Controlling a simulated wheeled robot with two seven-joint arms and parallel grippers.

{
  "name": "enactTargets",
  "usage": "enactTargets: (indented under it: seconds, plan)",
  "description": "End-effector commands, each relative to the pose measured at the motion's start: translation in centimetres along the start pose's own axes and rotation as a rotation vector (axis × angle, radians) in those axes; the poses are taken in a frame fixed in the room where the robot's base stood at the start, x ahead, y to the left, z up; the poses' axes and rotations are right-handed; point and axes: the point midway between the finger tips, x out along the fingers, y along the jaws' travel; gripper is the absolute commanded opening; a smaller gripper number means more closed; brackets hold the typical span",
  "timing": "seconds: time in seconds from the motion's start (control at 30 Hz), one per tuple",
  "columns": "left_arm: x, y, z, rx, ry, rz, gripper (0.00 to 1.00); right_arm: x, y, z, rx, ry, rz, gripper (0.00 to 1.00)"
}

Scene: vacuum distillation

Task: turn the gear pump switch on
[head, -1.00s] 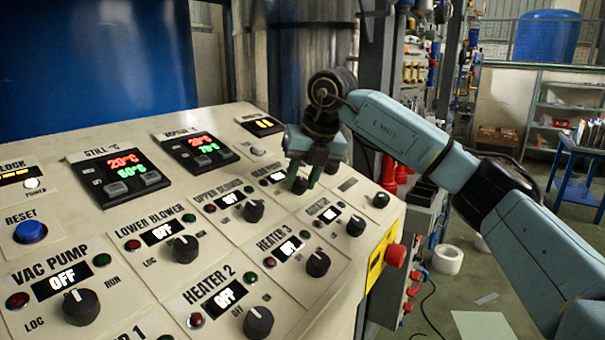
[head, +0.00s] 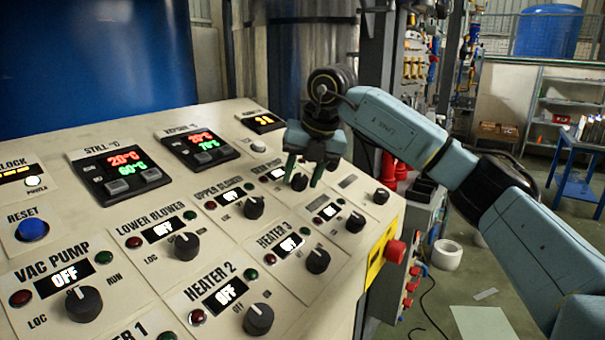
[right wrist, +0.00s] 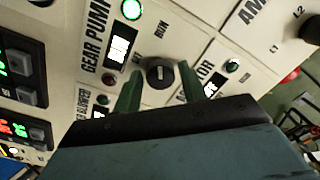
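The gear pump switch is a black rotary knob (right wrist: 160,73) on the sloped cream panel, beside the GEAR PUMP label. In the right wrist view, its green lamp (right wrist: 131,9) is brightly lit and its red lamp (right wrist: 108,80) is dim. The display (right wrist: 119,47) is lit, but its text is hard to read. My right gripper (right wrist: 160,80) is open, its green fingers on either side of the knob with visible gaps. In the head view, my right gripper (head: 303,172) hangs over the knob (head: 299,182), partly hiding the gear pump section. My left gripper is not in view.
Nearby knobs include upper blower (head: 254,208), heater 3 (head: 318,261) and another to the right (head: 355,222). A red emergency button (head: 396,252) sticks out at the panel's right edge. Open floor lies to the right.

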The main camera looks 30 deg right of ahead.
Motion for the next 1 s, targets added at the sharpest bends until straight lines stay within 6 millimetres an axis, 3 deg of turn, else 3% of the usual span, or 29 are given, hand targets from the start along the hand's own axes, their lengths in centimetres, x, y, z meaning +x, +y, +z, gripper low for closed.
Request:
enactTargets:
  seconds: [0.1, 0.47, 1.0]
  plan:
    - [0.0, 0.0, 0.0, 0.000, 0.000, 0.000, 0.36, 0.0, 0.0, 0.0, -0.001, 0.000, 0.000, 0.53]
    - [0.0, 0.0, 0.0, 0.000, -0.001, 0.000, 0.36, -0.8, 0.0, 0.0, -0.002, -0.002, 0.001, 0.53]
    - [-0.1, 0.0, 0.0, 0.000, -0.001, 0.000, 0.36, -11.5, 0.1, 0.0, -0.001, -0.002, 0.002, 0.53]
